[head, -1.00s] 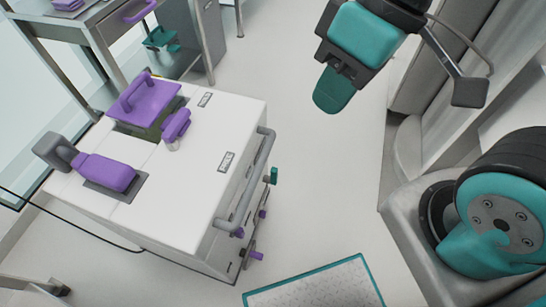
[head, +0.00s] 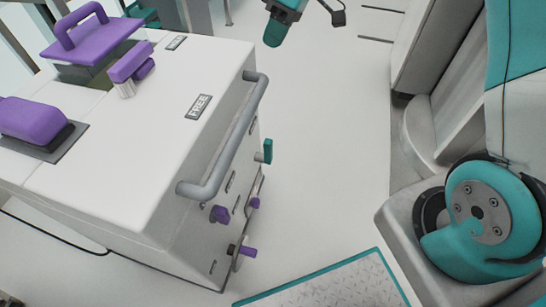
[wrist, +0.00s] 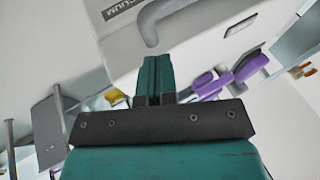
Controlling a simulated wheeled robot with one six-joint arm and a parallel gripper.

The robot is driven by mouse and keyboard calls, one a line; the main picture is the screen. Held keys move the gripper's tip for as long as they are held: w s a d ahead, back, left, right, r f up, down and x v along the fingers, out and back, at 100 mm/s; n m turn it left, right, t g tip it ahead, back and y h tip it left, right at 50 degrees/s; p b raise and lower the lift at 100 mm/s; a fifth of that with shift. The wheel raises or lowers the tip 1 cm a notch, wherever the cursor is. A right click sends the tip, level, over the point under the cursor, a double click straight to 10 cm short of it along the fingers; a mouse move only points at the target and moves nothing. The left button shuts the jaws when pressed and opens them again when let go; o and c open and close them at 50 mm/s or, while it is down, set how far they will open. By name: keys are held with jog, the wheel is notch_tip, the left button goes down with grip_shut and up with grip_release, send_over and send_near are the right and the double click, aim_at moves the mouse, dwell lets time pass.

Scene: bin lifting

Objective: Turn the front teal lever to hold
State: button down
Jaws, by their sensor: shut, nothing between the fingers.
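The front teal lever (head: 267,151) stands out from the front face of the white cabinet (head: 130,130), below the far end of the grey handle bar (head: 222,140). It looks upright. My gripper (head: 272,38) is at the top of the head view, beyond the lever and apart from it. In the wrist view its teal fingers (wrist: 153,75) are shut together with nothing between them, pointing towards the cabinet's white side and grey handle. I cannot make out the teal lever in the wrist view.
Purple knobs (head: 220,214) and a purple lever (head: 247,251) sit lower on the cabinet's front. A purple-handled lid (head: 92,38) is on top. A teal-edged plate (head: 325,285) lies on the floor. Open floor lies right of the cabinet.

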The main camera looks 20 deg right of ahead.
jog(key=w+d+f+b, duration=0.2)
jog(key=d+f+b, duration=0.1)
jog(key=f, duration=0.6)
jog(key=w+d+f+n+y+b, duration=0.1)
jog(key=w+d+f+b, duration=0.2)
jog(key=f, duration=0.6)
jog(key=w+d+f+n+b, duration=0.1)
jog(key=w+d+f+b, duration=0.2)
jog(key=f, duration=0.6)
jog(key=shift+d+f+g+b, duration=0.2)
jog(key=shift+f+g+b, duration=0.1)
jog(key=shift+b, duration=0.5)
jog(key=shift+a+f, duration=0.1)
jog(key=s+a+f+b, duration=0.4)
jog(key=a+f+b, duration=0.2)
jog(key=a+f, duration=0.2)
jog(key=shift+s+b, duration=0.3)
jog(key=shift+s+a+r, duration=0.1)
jog(key=shift+a+r, duration=0.05)
jog(key=shift+s, duration=0.1)
